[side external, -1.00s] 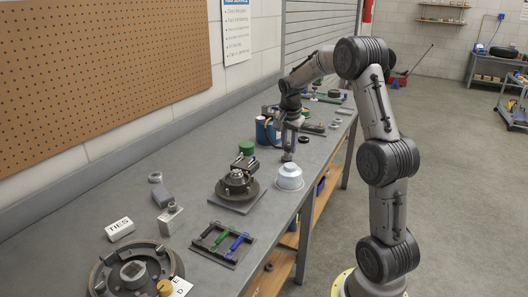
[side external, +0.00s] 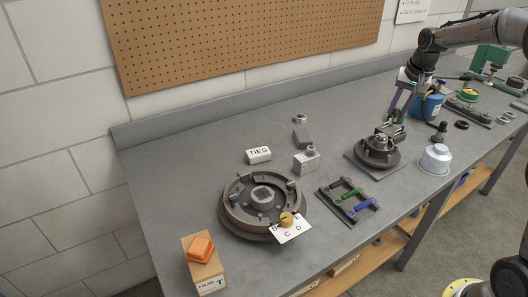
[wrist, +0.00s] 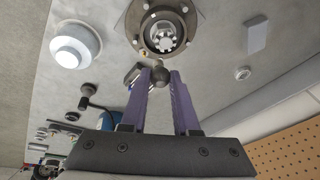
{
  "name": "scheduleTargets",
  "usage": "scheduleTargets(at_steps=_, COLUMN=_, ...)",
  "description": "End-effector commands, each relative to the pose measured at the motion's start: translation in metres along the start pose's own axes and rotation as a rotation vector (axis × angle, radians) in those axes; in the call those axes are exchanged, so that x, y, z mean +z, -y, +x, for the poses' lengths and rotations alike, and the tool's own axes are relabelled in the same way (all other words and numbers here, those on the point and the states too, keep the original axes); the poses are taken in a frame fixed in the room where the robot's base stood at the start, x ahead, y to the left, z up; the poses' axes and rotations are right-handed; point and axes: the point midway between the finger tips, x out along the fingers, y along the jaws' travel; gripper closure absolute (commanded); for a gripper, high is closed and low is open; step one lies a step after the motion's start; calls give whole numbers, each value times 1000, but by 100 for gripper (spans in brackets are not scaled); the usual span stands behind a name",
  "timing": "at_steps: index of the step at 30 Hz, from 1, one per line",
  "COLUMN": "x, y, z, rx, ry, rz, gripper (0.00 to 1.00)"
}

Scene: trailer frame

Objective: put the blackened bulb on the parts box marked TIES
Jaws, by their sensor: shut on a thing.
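My gripper (side external: 392,117) is shut on the blackened bulb, a small dark round thing. The bulb (wrist: 159,73) shows between the purple fingertips in the wrist view; in the side view it is too small to make out clearly. My gripper is raised above the bench, near the round hub on its square plate. The white parts box marked TIES (side external: 258,155) lies on the bench to the left of my gripper, well apart from it. Its label faces the camera. I cannot make it out in the wrist view.
The hub assembly (side external: 378,150) stands below my gripper, beside a white domed piece (side external: 435,160). Between it and TIES are metal blocks (side external: 306,161). A brake drum (side external: 232,215) and a tool tray (side external: 348,200) lie in front. Bare bench surrounds TIES on its left.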

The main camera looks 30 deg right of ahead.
Motion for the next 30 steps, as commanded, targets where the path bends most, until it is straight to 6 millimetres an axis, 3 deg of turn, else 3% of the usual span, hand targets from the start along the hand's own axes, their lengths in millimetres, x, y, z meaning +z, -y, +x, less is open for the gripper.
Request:
scheduleTargets(at_steps=1, x=10, y=26, z=-1, rx=-20, ry=10, rz=-74, gripper=100)
scheduleTargets(at_steps=6, x=48, y=102, z=-6, rx=-75, ry=40, rz=-297, gripper=100)
scheduleTargets(at_steps=12, x=107, y=180, z=-14, rx=-127, ry=70, rz=-510, gripper=100)
scheduleTargets(at_steps=15, x=138, y=209, z=-18, rx=-144, ry=80, rz=-583, gripper=100)
scheduleTargets(at_steps=18, x=164, y=230, z=-20, rx=-157, ry=89, rz=-640, gripper=100)
scheduleTargets(at_steps=23, x=192, y=247, z=-22, rx=-170, ry=96, rz=-696, gripper=100)
scheduleTargets(at_steps=30, x=194, y=268, z=-8, rx=-174, ry=97, rz=-713, gripper=100)
